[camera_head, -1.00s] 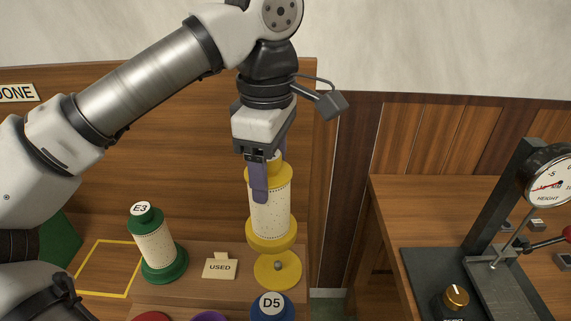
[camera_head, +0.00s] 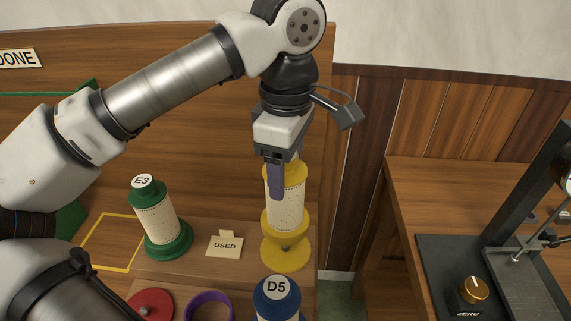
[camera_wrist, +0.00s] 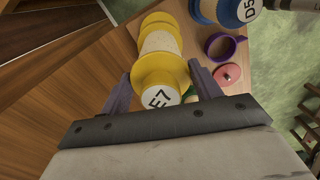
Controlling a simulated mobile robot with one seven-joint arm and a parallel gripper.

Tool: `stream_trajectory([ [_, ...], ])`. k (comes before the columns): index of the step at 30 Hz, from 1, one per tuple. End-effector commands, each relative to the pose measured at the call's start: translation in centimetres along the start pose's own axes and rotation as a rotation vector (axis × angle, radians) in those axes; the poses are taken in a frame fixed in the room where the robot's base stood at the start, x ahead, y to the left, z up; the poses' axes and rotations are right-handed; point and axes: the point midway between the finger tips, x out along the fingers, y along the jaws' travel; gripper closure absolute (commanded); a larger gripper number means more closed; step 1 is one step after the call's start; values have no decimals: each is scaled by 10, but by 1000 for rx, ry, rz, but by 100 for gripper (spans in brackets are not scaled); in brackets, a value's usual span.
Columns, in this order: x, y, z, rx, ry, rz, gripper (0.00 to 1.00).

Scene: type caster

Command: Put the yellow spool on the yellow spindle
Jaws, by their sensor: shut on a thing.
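The yellow spool (camera_head: 287,208), with cream thread, is upright in my gripper (camera_head: 279,188). In the wrist view, its top label reads E7 (camera_wrist: 160,97), and a finger stands on each side of it. The yellow spindle (camera_head: 285,262) is a round yellow base with a small grey peg tip at its middle. It stands on the wooden surface directly below the spool in the head view. The spool's lower flange hides the back of the base. The peg tip shows below the flange, so the spool looks raised above it; the exact gap and alignment are unclear.
A green spool E3 (camera_head: 157,220) and a USED card (camera_head: 225,245) stand left of the spindle. A blue spool D5 (camera_head: 277,305), purple ring (camera_head: 209,305) and red disc (camera_head: 150,305) are in front. A height gauge (camera_head: 515,270) stands on the right-hand table.

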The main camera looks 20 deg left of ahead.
Motion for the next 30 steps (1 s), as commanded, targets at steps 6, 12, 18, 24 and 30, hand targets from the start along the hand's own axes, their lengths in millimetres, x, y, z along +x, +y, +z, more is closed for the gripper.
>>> stream_trajectory([
  [6,13,0,1,2,1,0,85],
  [12,31,0,1,2,1,0,85],
  [18,42,0,1,2,1,0,85],
  [24,43,0,1,2,1,0,85],
  [30,43,0,1,2,1,0,85],
])
